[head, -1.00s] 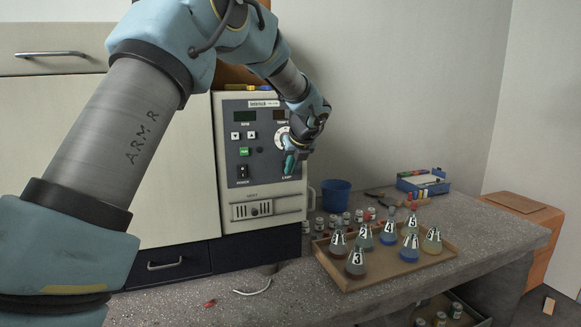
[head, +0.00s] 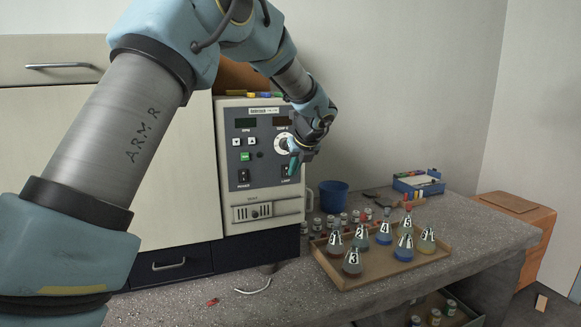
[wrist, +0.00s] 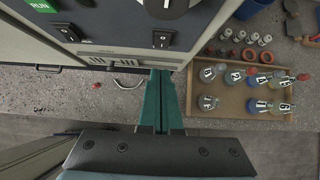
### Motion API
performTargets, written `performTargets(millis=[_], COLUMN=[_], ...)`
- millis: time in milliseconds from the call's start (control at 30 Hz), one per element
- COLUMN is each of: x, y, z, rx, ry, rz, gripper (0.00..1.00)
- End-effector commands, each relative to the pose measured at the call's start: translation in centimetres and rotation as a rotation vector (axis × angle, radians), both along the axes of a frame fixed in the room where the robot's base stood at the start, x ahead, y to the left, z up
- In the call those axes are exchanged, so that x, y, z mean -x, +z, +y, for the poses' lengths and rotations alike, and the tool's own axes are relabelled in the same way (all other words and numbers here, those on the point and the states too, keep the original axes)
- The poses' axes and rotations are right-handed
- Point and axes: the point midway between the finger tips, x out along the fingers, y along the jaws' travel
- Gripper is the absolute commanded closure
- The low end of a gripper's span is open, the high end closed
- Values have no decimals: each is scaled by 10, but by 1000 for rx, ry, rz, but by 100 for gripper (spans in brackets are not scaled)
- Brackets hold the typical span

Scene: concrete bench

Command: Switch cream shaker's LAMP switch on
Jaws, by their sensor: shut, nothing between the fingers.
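The cream shaker (head: 231,216) stands on the bench against the cabinet, its grey control panel facing out. Its LAMP switch (wrist: 162,39) is a black rocker at the panel's lower right in the wrist view. In the head view it is partly hidden behind my gripper (head: 292,168). My gripper's teal fingers are shut and empty, in front of the panel's lower right. In the wrist view the fingertips (wrist: 159,73) lie below the switch in the picture, with a visible gap. I cannot tell which way the rocker is set.
The POWER switch (wrist: 68,32) is left of the LAMP switch, and the round dial (head: 283,144) is above it. A wooden tray (head: 345,283) of numbered flasks, small vials and a blue cup (head: 334,196) stand to the right. A white cable (head: 256,289) lies in front.

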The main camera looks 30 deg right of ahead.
Motion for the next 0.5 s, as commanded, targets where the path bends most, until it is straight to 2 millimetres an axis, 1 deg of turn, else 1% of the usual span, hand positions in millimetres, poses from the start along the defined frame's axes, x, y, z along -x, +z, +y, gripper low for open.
performTargets(millis=[33, 300, 500], x=[6, 40, 56], y=[8, 51, 71], z=[0, 4, 6], rx=[4, 3, 1], ry=[0, -1, -1], rz=[-3, -2, 1], gripper=[100, 100, 100])
